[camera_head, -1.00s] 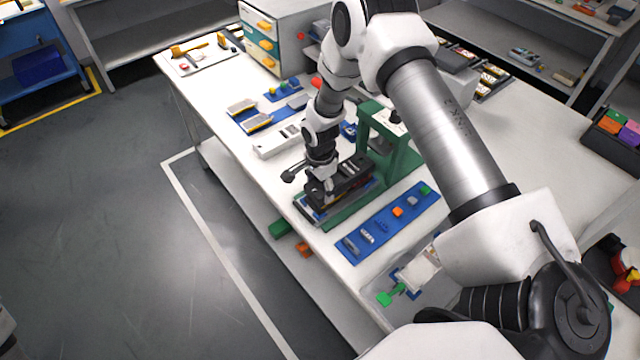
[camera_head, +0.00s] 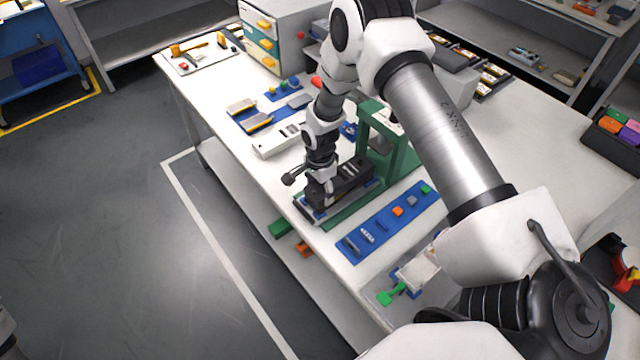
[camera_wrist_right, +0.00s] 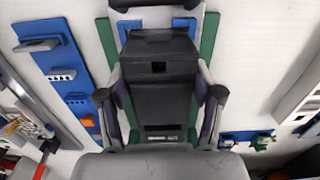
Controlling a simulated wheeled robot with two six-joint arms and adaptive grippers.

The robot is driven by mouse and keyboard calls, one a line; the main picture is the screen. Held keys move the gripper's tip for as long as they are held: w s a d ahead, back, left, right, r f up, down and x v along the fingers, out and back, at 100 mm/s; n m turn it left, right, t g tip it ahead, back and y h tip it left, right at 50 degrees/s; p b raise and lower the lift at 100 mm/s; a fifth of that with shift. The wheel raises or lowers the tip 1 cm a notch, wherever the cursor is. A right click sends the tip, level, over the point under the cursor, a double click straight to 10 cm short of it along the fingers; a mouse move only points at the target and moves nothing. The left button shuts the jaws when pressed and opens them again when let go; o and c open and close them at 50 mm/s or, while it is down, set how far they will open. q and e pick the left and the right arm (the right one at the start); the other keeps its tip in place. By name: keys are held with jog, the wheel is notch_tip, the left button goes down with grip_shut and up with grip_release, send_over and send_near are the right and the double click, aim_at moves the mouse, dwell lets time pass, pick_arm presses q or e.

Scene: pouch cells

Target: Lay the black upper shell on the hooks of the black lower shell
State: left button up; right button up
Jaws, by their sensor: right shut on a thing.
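The black upper shell (camera_head: 352,174) is between the fingers of my right gripper (camera_head: 324,192), over the green fixture on the white table. In the right wrist view the shell (camera_wrist_right: 158,92) runs lengthwise between both fingers of the right gripper (camera_wrist_right: 162,112), which press on its sides. The black lower shell (camera_head: 311,212) shows only as a low dark edge beneath the upper shell; its hooks are hidden. I cannot tell whether the two shells touch. My left gripper is not in view.
A green press frame (camera_head: 400,150) stands close behind the shells. A blue strip with small parts (camera_head: 385,226) lies to their right, and a white box-like part (camera_head: 277,142) to their left. The table's front edge is close.

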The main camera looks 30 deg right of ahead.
jog(key=shift+f, duration=0.45)
jog(key=o, duration=1.2)
jog(key=shift+o, duration=0.2)
jog(key=shift+r, duration=0.1)
notch_tip(320, 180, up, 12)
